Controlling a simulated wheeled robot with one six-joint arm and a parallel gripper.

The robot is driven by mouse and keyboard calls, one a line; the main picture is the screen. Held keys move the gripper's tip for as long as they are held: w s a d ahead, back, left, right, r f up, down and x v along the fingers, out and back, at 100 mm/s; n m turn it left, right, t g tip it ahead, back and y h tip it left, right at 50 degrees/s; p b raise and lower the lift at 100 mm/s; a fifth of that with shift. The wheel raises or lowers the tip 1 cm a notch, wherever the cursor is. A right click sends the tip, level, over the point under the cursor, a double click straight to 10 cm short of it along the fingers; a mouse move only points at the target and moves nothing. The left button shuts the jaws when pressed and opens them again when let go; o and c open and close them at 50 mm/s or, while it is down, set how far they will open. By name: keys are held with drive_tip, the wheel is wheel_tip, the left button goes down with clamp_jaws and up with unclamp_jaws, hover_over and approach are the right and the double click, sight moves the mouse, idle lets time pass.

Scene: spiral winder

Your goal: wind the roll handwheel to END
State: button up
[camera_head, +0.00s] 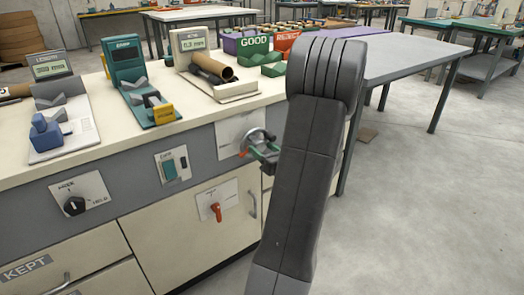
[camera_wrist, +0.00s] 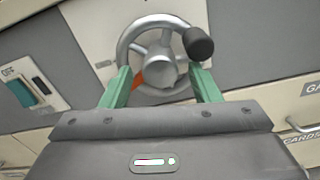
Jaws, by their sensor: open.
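The roll handwheel (camera_wrist: 128,45) is a grey metal spoked wheel with a central hub and a dark knob (camera_wrist: 198,44) on its rim at the upper right in the wrist view. In the head view the handwheel (camera_head: 256,135) sits on a pale plate on the cabinet front, partly hidden by my gripper and arm. My gripper (camera_wrist: 164,82) is open, its two green fingers either side of the wheel's lower part. It also shows in the head view (camera_head: 262,150), close in front of the wheel. I cannot tell whether the fingers touch it. No END mark is readable.
A green rocker switch (camera_head: 169,170), a red-handled switch (camera_head: 216,211) and a black dial (camera_head: 75,206) are on the cabinet front. Gauges stand on the bench top (camera_head: 190,115), with GOOD (camera_head: 254,43) and REJECT bins behind.

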drive_tip(key=shift+w+a, duration=0.35)
drive_tip(key=shift+w, duration=0.1)
drive_tip(key=c, duration=1)
drive_tip(key=m+p, duration=0.2)
drive_tip(key=p, duration=0.1)
drive_tip(key=shift+r+m+p, duration=0.25)
drive_tip(key=shift+m+p, duration=0.05)
drive_tip(key=shift+f+m+p, duration=0.1)
drive_tip(key=shift+m+p, duration=0.65)
drive_tip(key=shift+m, duration=0.05)
drive_tip(key=shift+f+m, duration=0.2)
drive_tip(key=shift+m, duration=0.1)
drive_tip(key=o, duration=1)
